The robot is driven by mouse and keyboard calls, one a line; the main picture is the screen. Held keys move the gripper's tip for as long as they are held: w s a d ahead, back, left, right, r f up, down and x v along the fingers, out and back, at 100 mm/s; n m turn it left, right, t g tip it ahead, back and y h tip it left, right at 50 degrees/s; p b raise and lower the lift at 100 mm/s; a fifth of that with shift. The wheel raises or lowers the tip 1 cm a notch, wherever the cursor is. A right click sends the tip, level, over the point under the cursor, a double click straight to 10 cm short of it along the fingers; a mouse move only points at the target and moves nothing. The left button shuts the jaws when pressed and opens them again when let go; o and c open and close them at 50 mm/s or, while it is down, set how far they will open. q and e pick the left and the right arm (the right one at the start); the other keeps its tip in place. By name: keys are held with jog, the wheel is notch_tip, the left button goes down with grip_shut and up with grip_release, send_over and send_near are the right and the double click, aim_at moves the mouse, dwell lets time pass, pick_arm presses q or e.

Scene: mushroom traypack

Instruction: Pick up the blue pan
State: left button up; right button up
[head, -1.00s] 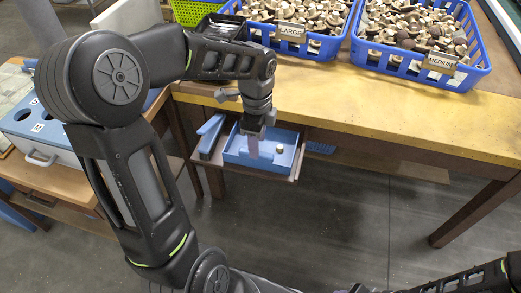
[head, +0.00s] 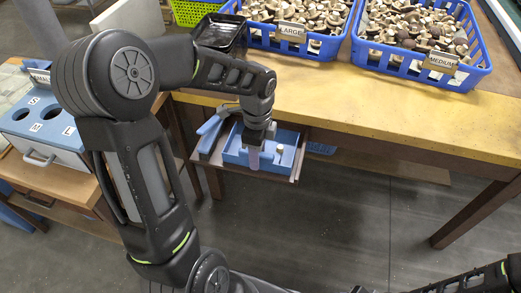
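A blue pan (head: 285,158), a shallow tray with compartments and a small pale piece (head: 279,149) in it, sits on a low brown shelf (head: 262,174) below the table's front edge. My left gripper (head: 254,160) points down at the pan, in front of its middle. A pale finger shows, but the gap between the fingers is hidden. A blue handle-like piece (head: 209,128) lies at the left of the pan on the shelf. My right arm shows only at the bottom right, and its gripper is out of the picture.
A yellow-topped table (head: 380,116) carries blue crates of mushrooms, labelled LARGE (head: 291,33) and MEDIUM (head: 441,62). A black tray (head: 219,30) and a green basket (head: 194,12) stand at the back left. A blue box with holes (head: 40,137) stands left.

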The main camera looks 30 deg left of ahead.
pick_arm(q)
grip_shut()
jog(key=shift+r, duration=0.15)
dwell(0.5)
jog(key=shift+r+p, duration=0.35)
jog(key=shift+r, duration=1.4)
jog(key=s+d+b, duration=0.2)
jog(key=s+d, duration=0.1)
jog(key=s, duration=0.5)
jog(key=s+d+b, duration=0.3)
jog(key=s, duration=0.6)
jog(key=shift+f, duration=0.15)
